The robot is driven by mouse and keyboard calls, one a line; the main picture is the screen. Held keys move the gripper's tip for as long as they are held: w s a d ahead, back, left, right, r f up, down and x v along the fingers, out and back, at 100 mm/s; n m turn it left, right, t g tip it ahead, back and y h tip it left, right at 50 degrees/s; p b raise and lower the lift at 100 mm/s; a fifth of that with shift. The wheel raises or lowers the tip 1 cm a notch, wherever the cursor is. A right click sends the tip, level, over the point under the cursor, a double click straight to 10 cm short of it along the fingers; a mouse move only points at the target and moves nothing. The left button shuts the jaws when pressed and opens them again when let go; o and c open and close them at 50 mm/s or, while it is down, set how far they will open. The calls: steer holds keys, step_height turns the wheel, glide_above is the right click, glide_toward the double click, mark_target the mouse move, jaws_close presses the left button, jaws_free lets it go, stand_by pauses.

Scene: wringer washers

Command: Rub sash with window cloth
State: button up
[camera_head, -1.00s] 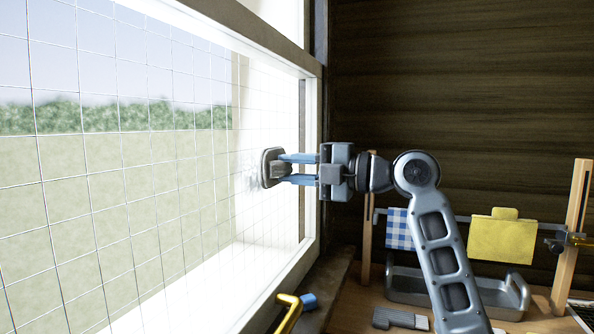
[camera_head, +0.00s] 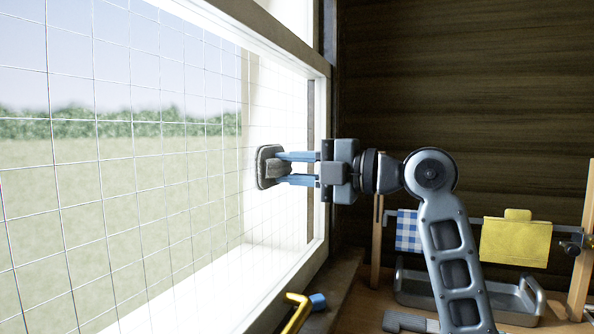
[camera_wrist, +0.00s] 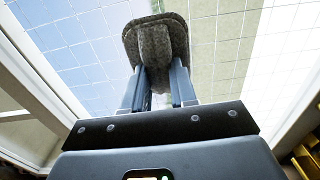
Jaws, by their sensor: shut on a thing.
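My gripper (camera_head: 297,167) is shut on a grey felt-like pad with a raised grip (camera_head: 268,167). The pad also fills the top middle of the wrist view (camera_wrist: 155,45), between the two blue fingers. Its flat face is turned to the window sash (camera_head: 190,170), a large pane marked with a thin grid in a pale frame. The pad is at or very near the pane; I cannot tell if it touches. A blue-and-white checked cloth (camera_head: 408,230) and a yellow cloth (camera_head: 515,241) hang on a rail at the right, away from my gripper.
A grey metal tray (camera_head: 415,290) stands below the rail on the wooden bench. A yellow bent handle (camera_head: 296,312) and a small blue piece (camera_head: 318,301) are near the sill. A wooden post (camera_head: 583,245) stands at the right. A dark plank wall closes the back.

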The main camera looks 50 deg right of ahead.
steer(key=shift+s+a+b, duration=0.35)
steer(key=shift+s+a, duration=0.1)
steer(key=shift+a, duration=0.9)
steer(key=shift+s+a+b, duration=0.3)
steer(key=shift+s+a, duration=0.15)
steer(key=shift+a, duration=0.95)
steer(key=shift+s+a+b, duration=0.35)
steer(key=shift+s+a, duration=0.1)
steer(key=shift+a, duration=0.9)
steer(key=shift+s+a+f, duration=0.1)
steer(key=shift+a, duration=0.05)
steer(key=shift+b, duration=0.35)
steer(key=shift+w+d+b, duration=0.55)
steer(key=shift+d+b, duration=0.25)
steer(key=shift+d, duration=0.8)
steer(key=shift+w+d+b, duration=0.55)
steer(key=shift+d+b, duration=0.2)
steer(key=shift+d, duration=0.8)
steer(key=shift+w+d+b, duration=0.55)
steer(key=shift+d+b, duration=0.25)
steer(key=shift+d, duration=0.8)
steer(key=shift+w+d+b, duration=0.35)
steer(key=shift+w+d, duration=0.05)
steer(key=shift+d, duration=0.45)
steer(key=shift+w+d+b, duration=0.35)
steer(key=shift+d, duration=0.5)
